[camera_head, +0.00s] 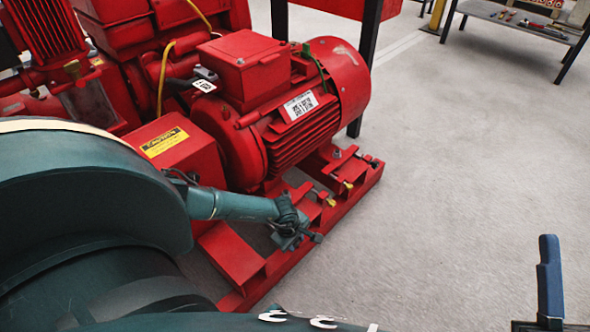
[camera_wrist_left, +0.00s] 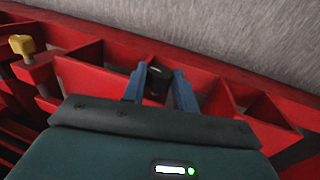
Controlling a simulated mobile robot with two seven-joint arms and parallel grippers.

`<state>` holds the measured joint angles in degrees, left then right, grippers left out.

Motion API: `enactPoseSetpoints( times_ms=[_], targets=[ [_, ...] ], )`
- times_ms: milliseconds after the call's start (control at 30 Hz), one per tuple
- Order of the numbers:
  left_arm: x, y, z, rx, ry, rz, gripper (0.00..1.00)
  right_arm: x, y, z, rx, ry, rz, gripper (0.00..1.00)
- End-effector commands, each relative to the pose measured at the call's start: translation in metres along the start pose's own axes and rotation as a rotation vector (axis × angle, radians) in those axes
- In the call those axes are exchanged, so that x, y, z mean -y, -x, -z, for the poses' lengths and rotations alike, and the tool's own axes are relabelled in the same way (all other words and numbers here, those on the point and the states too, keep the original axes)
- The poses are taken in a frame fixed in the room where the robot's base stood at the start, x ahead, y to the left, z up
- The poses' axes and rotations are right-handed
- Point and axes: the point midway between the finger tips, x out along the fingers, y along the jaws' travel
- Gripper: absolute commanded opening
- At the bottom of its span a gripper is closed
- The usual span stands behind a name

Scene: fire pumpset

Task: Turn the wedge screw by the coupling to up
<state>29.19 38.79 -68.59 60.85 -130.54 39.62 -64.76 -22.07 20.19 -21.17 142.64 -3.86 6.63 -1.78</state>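My left gripper (camera_head: 310,237) is low over the red base frame (camera_head: 240,258), in front of the motor. In the left wrist view its two blue fingers (camera_wrist_left: 159,75) stand on either side of a dark, round-topped piece, which I take for the wedge screw (camera_wrist_left: 156,85). The piece fills the gap between the fingers, and its lower part is hidden. In the head view the gripper hides this spot. The coupling itself is not clearly seen; a red guard box (camera_head: 180,150) stands beside the motor. One blue finger of my right gripper (camera_head: 550,275) shows at the lower right, away from the frame.
The red motor (camera_head: 295,110) stands just behind the left gripper. Yellow knobs (camera_head: 348,185) sit along the base frame, and one shows in the left wrist view (camera_wrist_left: 22,46). A workbench (camera_head: 520,18) with tools is far back right. The grey floor to the right is clear.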

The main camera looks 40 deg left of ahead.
Motion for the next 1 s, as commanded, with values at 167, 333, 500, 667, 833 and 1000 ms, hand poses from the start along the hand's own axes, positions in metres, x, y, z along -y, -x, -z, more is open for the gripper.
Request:
enactPoseSetpoints(
  times_ms=[167,333,500,667,833,1000],
  targets=[
    [0.000,0.000,0.000,0.000,0.000,0.000,0.14,0.000,0.000,0.000,0.001,-0.001,0.000,0.36],
    [0.000,0.000,0.000,-0.001,0.000,0.003,0.06,0.001,0.001,-0.001,0.002,-0.001,0.000,0.36],
    [-0.003,-0.005,0.001,-0.005,0.002,0.083,0.06,-0.002,-0.001,0.005,-0.073,0.046,0.007,0.36],
    [-0.006,-0.006,0.001,-0.005,0.001,0.238,0.06,-0.006,-0.006,0.026,-0.221,0.142,0.024,0.36],
    [-0.007,-0.002,0.001,-0.005,0.001,0.342,0.06,-0.007,-0.009,0.031,-0.230,0.147,0.025,0.36],
    [-0.006,-0.002,0.001,-0.002,0.000,0.372,0.06,-0.007,-0.008,0.030,-0.228,0.145,0.025,0.36]
  ],
)
